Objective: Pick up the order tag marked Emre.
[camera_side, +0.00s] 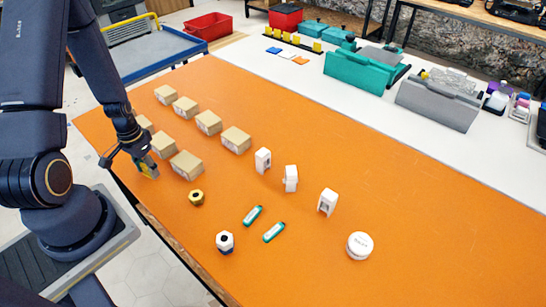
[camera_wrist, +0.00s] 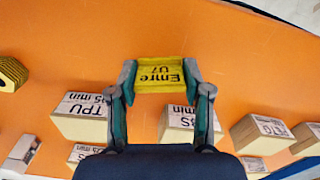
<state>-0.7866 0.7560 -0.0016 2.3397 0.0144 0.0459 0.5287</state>
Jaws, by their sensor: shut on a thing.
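In the side view my gripper (camera_side: 146,168) is low over the left edge of the orange table (camera_side: 300,120), close beside the cardboard boxes. The tag is not clearly seen in the side view, and I cannot tell there whether it touches the table.
Several cardboard boxes (camera_side: 187,165) stand in rows near my gripper; one reads "TPU" (camera_wrist: 88,118). A yellow hexagonal piece (camera_side: 196,198), two teal-and-white pieces (camera_side: 273,231), white blocks (camera_side: 327,202) and a round white container (camera_side: 360,245) lie rightward. The table's right part is clear.

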